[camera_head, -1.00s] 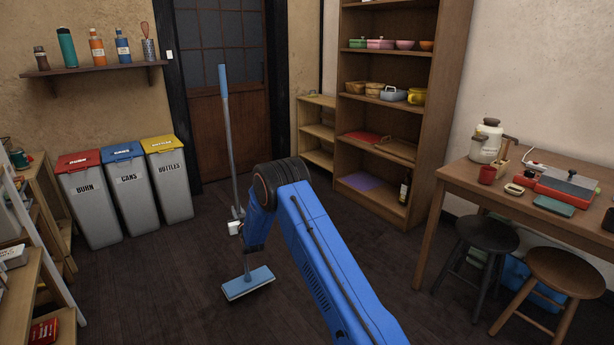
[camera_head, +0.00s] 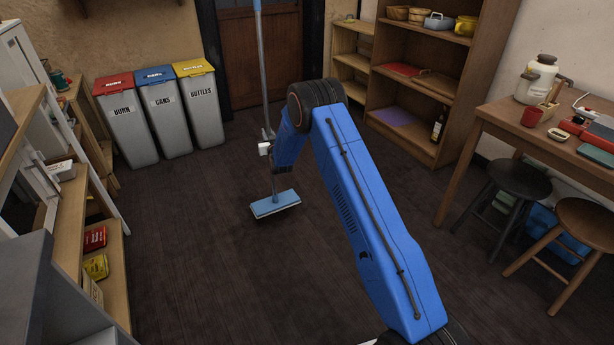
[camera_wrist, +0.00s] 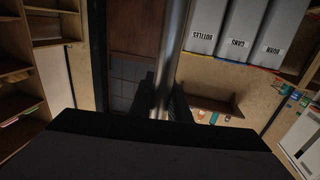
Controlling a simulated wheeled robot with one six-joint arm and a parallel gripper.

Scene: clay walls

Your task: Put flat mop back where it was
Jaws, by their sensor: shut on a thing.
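The flat mop (camera_head: 276,204) stands upright in the head view, with its blue rectangular head low over or on the dark floor; I cannot tell if it touches. Its long grey pole rises past the top edge of the picture. My gripper (camera_head: 266,143) is shut on the pole, at about mid-height in this view, partly hidden by my blue arm. In the wrist view the pole (camera_wrist: 171,50) runs between the dark fingers of my gripper (camera_wrist: 162,103). That view is upside down.
Burn, cans and bottles bins (camera_head: 163,115) stand along the back wall. A wooden shelf (camera_head: 440,75) is at the back right. A table (camera_head: 490,112) with two stools (camera_head: 517,182) is at right. Shelving (camera_head: 90,215) lines the left. The floor (camera_head: 200,255) between is clear.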

